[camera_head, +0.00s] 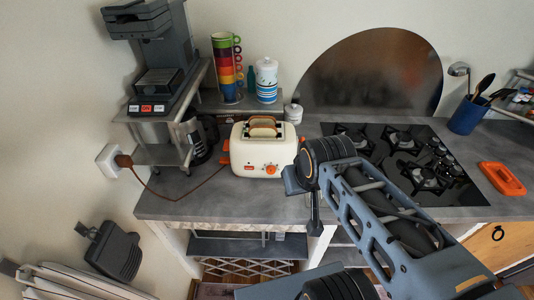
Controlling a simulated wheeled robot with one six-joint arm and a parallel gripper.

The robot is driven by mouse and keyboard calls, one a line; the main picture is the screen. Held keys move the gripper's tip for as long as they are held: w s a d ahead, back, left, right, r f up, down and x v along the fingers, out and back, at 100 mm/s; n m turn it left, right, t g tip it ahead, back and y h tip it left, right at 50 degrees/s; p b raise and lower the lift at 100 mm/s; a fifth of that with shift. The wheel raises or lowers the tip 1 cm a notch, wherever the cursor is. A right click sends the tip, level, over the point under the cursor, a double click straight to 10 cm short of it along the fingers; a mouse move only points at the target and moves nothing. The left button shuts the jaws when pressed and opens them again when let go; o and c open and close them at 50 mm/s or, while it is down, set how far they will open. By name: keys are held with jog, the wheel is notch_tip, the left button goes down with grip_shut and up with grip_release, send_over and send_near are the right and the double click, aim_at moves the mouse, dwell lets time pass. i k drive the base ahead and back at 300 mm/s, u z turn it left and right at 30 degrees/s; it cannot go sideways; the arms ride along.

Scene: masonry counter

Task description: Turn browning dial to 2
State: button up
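A cream toaster (250,150) stands on the grey counter with bread slices (262,122) showing in its top slots. An orange dial (271,169) sits low on its front face, with smaller controls beside it. The dial's marks and setting are too small to read. My gripper (315,222) is at the end of my arm, right of the toaster and near the counter's front edge. It appears apart from the dial. Its fingers are seen edge-on and partly hidden by my wrist, so I cannot tell whether they are open.
A black gas hob (365,131) lies right of the toaster, partly behind my arm. A brown cord (170,198) runs from the toaster's left to a wall socket (110,160). Stacked cups (227,65) and a striped jar (266,80) stand behind. Counter front-left of the toaster is clear.

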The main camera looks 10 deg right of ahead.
aim_at(270, 169)
jog(key=u, duration=2.4)
jog(key=k, duration=0.7)
jog(key=z, duration=1.3)
